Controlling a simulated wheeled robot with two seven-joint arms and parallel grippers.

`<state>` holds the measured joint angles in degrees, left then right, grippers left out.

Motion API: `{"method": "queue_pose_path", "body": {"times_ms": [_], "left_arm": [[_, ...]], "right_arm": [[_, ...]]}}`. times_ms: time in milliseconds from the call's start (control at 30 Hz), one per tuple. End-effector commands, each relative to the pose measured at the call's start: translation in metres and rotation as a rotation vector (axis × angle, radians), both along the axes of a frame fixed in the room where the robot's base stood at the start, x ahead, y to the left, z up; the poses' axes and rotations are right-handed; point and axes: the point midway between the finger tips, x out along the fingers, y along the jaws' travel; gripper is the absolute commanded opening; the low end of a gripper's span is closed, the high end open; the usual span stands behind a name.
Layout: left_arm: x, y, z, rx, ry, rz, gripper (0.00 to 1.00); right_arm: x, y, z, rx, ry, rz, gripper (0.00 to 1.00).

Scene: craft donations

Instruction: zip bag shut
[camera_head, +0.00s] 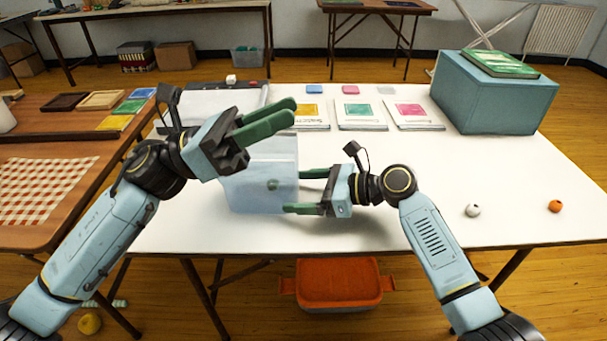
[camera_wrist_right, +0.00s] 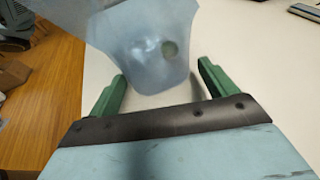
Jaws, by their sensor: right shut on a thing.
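A translucent pale-blue bag (camera_head: 240,190) stands near the front left of the white table, with a small green round spot (camera_head: 272,184) showing through it. The bag also shows in the right wrist view (camera_wrist_right: 130,45). My right gripper (camera_head: 294,191) is at the bag's right side, its green fingers spread with the bag's edge between them. It is shut on the bag. My left gripper (camera_head: 291,111) is above the bag's top, its fingers pointing right. A narrow gap shows between them; whether they pinch anything is unclear. The bag's zip and upper left part are hidden.
Coloured packets (camera_head: 362,116) lie along the table's back, with a teal box (camera_head: 490,95) at the back right. A white ball (camera_head: 472,210) and an orange ball (camera_head: 555,206) lie at the front right. The centre right table is clear.

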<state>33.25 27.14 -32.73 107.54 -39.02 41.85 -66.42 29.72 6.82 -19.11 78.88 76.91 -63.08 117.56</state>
Motion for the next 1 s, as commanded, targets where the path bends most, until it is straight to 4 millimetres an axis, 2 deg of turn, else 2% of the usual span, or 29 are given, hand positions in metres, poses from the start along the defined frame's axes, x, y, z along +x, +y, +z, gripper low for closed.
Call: {"method": "queue_pose_path", "body": {"times_ms": [133, 267, 367, 600, 700, 800, 900, 1000], "left_arm": [[0.018, -0.002, -0.01, 0.246, -0.139, -0.064, 0.31], [0.041, 0.012, -0.022, 0.485, -0.202, -0.093, 0.31], [0.063, 0.032, -0.027, 0.675, -0.224, -0.095, 0.31], [0.108, 0.105, -0.021, 1.088, -0.177, -0.035, 0.31], [0.119, 0.132, -0.014, 1.2, -0.137, -0.002, 0.31], [0.124, 0.15, -0.009, 1.267, -0.108, 0.019, 0.31], [0.126, 0.158, -0.008, 1.299, -0.089, 0.03, 0.31], [0.127, 0.157, -0.011, 1.309, -0.084, 0.032, 0.31]], "right_arm": [[0.0, 0.0, 0.0, 0.0, 0.0, 0.0, 0.71], [0.0, 0.0, 0.0, 0.0, 0.0, 0.0, 0.71], [0.0, 0.0, 0.0, 0.0, 0.0, 0.0, 0.71], [0.0, 0.0, 0.0, 0.0, 0.0, 0.0, 0.71], [0.0, 0.0, 0.0, 0.0, 0.0, 0.0, 0.71], [0.0, 0.0, 0.0, 0.0, 0.0, 0.0, 0.71], [0.0, 0.0, 0.0, 0.0, 0.0, 0.0, 0.71], [0.0, 0.0, 0.0, 0.0, 0.0, 0.0, 0.71]]}}
